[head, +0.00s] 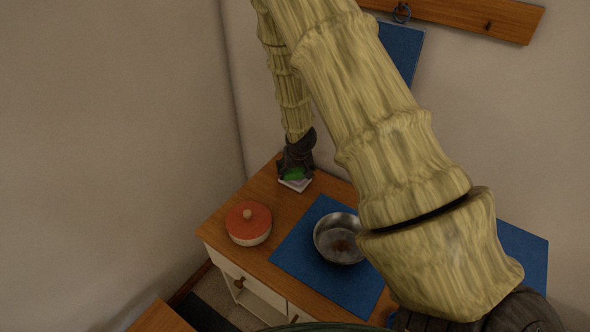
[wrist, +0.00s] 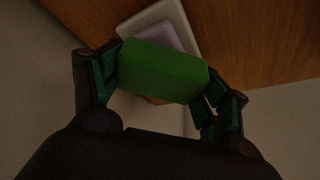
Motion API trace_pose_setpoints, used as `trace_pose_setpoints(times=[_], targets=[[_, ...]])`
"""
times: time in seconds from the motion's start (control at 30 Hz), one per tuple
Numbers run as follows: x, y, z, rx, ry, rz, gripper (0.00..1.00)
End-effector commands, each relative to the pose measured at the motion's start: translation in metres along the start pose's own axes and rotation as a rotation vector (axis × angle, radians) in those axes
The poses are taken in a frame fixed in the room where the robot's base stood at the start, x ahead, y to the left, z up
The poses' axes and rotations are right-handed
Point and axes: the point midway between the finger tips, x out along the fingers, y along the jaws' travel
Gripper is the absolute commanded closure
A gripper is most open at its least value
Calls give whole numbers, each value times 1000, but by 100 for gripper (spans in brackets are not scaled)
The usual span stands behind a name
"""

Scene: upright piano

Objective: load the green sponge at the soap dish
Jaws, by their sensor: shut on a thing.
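My gripper (wrist: 163,84) is shut on the green sponge (wrist: 160,70), with one finger against each end of it in the wrist view. The white soap dish (wrist: 150,17) lies just beyond the sponge on the wooden top, with a pale lilac piece (wrist: 172,34) in it. In the head view my gripper (head: 296,170) is at the back left of the cabinet, with the green sponge (head: 294,173) below it and the soap dish (head: 295,185) right under that. I cannot tell whether the sponge touches the dish. The sponge hides part of the dish.
A red-lidded pot (head: 248,222) stands to the front left on the wooden cabinet top (head: 266,190). A metal bowl (head: 338,240) sits on a blue mat (head: 300,250). A wooden hook rail (head: 470,17) is on the wall. Bare wood lies between pot and dish.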

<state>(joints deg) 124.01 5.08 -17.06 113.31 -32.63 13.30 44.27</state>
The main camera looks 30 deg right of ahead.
Motion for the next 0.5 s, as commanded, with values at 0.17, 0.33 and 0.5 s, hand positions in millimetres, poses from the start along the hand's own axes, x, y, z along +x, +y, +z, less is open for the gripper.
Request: trace_pose_setpoints(times=[0.17, 0.33, 0.5], targets=[[0, 0, 2, 0, -3, 0, 44], [-8, 0, -2, 1, -2, 0, 44], [-18, 0, -7, 1, -1, 0, 44]])
